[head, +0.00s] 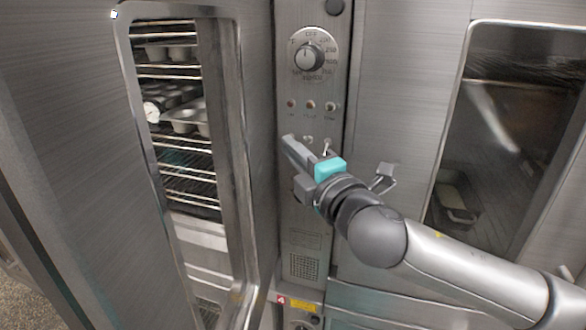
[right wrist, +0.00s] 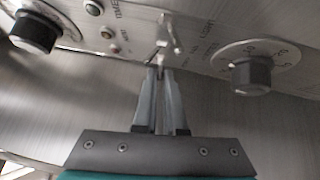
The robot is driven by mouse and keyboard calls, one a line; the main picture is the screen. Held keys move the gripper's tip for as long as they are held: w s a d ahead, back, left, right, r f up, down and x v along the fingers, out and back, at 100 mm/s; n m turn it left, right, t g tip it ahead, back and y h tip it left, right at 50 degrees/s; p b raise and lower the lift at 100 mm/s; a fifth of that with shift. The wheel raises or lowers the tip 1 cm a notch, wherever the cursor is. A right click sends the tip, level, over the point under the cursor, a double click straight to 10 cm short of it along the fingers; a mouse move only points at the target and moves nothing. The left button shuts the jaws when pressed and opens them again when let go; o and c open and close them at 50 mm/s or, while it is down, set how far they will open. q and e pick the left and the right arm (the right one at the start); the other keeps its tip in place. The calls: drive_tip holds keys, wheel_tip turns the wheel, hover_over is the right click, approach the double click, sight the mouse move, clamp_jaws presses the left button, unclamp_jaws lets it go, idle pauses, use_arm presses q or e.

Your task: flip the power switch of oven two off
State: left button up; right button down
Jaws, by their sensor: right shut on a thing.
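The oven control panel (head: 310,215) is a narrow steel strip with small metal toggle switches below its lamps. One toggle switch (head: 327,146) shows just above my right gripper (head: 289,141) in the head view. In the right wrist view, the fingers of my right gripper (right wrist: 159,68) are nearly together, with their tips at the lever of a toggle switch (right wrist: 158,53). A second toggle (right wrist: 172,34) stands just beyond it. The fingers are shut on the nearer lever. I cannot read which label belongs to it. My left gripper is out of view.
A round dial (head: 309,57) marked OFF sits above a row of indicator lamps (head: 310,104). On the left, an oven window (head: 175,130) shows racks and a muffin tin. Another oven door (head: 520,110) is on the right. Black knobs (right wrist: 35,31) flank the switches.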

drive_tip(key=shift+w+d+f+n+t+y+b, duration=0.1)
drive_tip(key=shift+f+n+t+y+b, duration=0.35)
drive_tip(key=shift+b, duration=0.8)
drive_tip(key=shift+w+a+f+n+t+y+b, duration=0.15)
drive_tip(key=shift+n+y+b, duration=0.35)
drive_tip(key=shift+n+b, duration=0.55)
drive_tip(key=shift+s+d+f+n+t+y+b, duration=0.15)
drive_tip(key=shift+f+n+t+y+b, duration=0.25)
drive_tip(key=shift+b, duration=1)
drive_tip(key=shift+w+r, duration=0.1)
drive_tip(key=shift+r, duration=0.05)
drive_tip(key=c, duration=1.3)
unclamp_jaws()
drive_tip(key=shift+o, duration=0.2)
drive_tip(key=b+v, duration=0.2)
drive_tip(key=v, duration=1.3)
